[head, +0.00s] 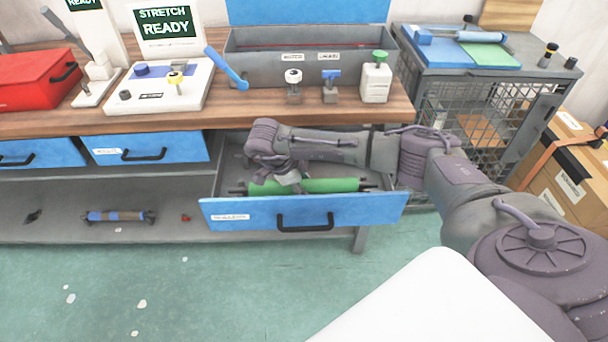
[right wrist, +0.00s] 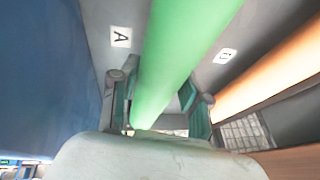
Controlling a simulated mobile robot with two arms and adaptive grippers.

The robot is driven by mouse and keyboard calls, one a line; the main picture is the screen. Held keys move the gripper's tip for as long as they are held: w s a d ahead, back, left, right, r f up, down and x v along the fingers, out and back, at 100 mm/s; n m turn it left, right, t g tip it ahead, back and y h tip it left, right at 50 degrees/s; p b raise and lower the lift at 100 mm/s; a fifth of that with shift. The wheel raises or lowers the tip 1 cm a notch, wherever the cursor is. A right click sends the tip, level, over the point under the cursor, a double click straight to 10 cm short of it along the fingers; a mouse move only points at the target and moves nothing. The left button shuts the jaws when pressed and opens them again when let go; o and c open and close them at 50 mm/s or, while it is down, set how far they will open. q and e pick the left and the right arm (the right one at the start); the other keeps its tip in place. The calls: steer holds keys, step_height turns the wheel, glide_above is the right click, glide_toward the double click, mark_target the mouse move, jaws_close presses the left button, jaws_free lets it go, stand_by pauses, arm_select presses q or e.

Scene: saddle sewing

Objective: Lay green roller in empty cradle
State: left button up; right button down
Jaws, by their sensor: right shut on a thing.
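The green roller (head: 330,186) lies lengthwise inside the open blue-fronted drawer (head: 375,208), with dark shaft ends at both sides. My right gripper (head: 287,184) reaches down into the drawer and is shut on the green roller, left of its middle. In the right wrist view the roller (right wrist: 185,50) runs between the two fingers, with grey drawer floor and small letter labels on either side. Whether the roller touches the drawer floor is unclear. I cannot make out an empty cradle for certain. My left gripper is out of view.
A grey trough (head: 262,72) stands on the wooden bench (head: 225,118) above the drawer, with small knobbed blocks and a green-capped bottle (head: 376,80). A wire cage cart (head: 490,110) is at the right. A blue-banded roller (head: 120,216) lies on the lower shelf.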

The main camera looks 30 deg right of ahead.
steer(key=shift+f, duration=0.1)
steer(key=c, duration=0.6)
jaws_free()
steer(key=shift+o, duration=0.2)
steer(key=v, duration=1.2)
steer(key=shift+b, duration=0.3)
